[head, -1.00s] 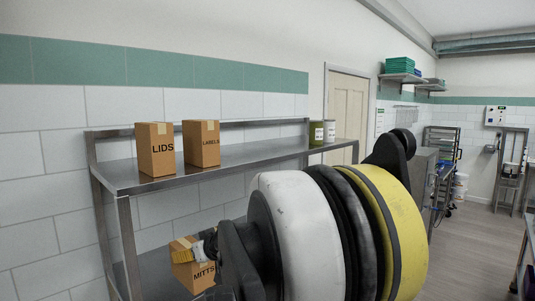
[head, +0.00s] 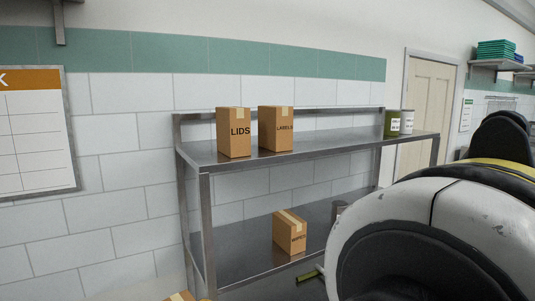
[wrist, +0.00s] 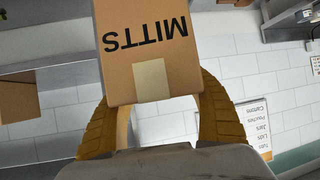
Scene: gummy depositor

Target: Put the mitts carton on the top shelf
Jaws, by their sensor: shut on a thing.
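The mitts carton (wrist: 145,50) is a brown box with a pale tape strip and the word MITTS, upside down in the wrist view. My gripper (wrist: 155,98) has its yellow ribbed fingers shut on its two sides. In the head view only a top corner of the carton (head: 180,297) shows at the bottom edge, in front of the shelf unit. The metal top shelf (head: 330,144) holds the lids carton (head: 233,133) and the labels carton (head: 276,129) side by side at its left. My arm hides the right part of the unit.
The top shelf between the labels carton and the cans is clear. Another carton (head: 290,236), its label too small to read, sits on the lower shelf (head: 245,262). A wall chart (head: 35,135) hangs at left.

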